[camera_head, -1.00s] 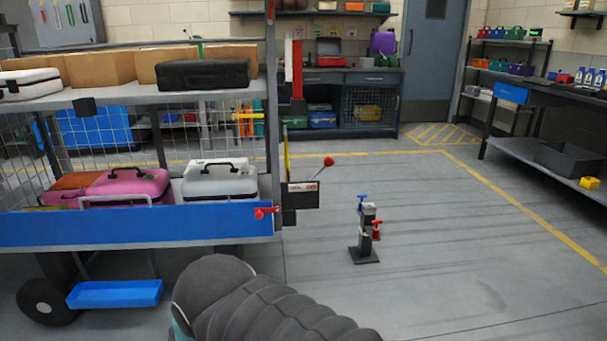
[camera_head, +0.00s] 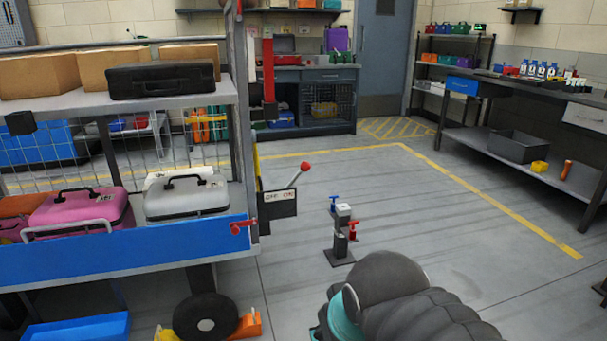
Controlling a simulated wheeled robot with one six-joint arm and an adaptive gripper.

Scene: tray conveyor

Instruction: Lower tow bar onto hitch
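An upright bar with a red section (camera_head: 268,72) stands at the right end of the cart (camera_head: 125,250); it looks like the raised tow bar. A short dark post on a floor plate (camera_head: 341,240), with a blue handle and a red handle, stands on the floor right of the cart; it looks like the hitch. The two are apart. My dark ribbed arm shows at the lower right, in front of the post. My gripper is not visible.
A red-knobbed lever (camera_head: 304,168) sticks out beside an off/on plate (camera_head: 278,203) on the cart's end. Yellow-orange chocks (camera_head: 249,325) flank the cart wheel (camera_head: 206,318). A workbench (camera_head: 535,165) stands at right. The floor between post and bench is clear.

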